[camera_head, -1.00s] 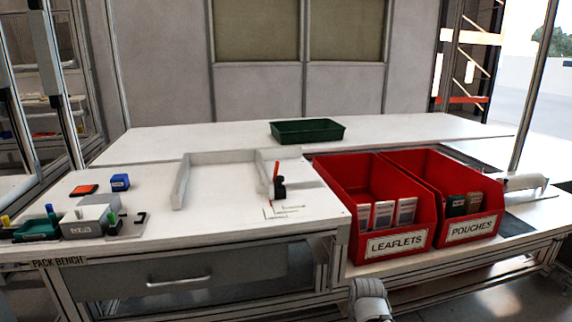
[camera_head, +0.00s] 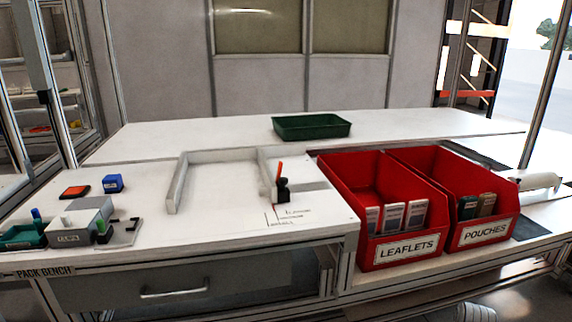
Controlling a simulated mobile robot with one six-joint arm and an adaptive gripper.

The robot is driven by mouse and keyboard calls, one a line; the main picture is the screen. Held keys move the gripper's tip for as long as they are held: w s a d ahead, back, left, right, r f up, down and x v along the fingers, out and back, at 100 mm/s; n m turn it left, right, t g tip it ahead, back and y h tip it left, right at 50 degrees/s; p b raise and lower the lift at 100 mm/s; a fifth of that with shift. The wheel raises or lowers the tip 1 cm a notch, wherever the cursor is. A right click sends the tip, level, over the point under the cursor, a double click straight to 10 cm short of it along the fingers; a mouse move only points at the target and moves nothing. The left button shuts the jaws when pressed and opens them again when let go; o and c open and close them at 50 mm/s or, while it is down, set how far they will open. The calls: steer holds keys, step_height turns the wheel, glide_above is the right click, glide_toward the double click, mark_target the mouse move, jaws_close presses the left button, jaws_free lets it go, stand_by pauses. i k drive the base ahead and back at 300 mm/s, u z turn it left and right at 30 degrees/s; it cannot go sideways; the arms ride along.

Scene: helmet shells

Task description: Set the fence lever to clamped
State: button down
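The fence lever (camera_head: 280,174) has a thin red handle on a black base (camera_head: 283,191). It stands at the right end of the white fence on the pack bench, and its handle points up, nearly upright. Its exact setting cannot be read from this distance. The white fence (camera_head: 176,184) is a low three-sided frame, open toward the front. Small dark printed lines and lettering (camera_head: 293,213) lie on the bench just in front of the lever, too small to read.
Red LEAFLETS (camera_head: 405,249) and POUCHES (camera_head: 483,233) bins stand right of the lever. A green tray (camera_head: 311,127) sits behind. A grey block (camera_head: 80,229), blue box (camera_head: 112,183) and orange-black item (camera_head: 75,192) are at left. The bench inside the fence is clear.

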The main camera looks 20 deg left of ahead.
mark_target(280, 163)
steer(key=z, duration=0.2)
steer(key=k, duration=1.35)
steer(key=u, duration=1.4)
steer(key=i, duration=0.8)
steer(key=u, duration=0.05)
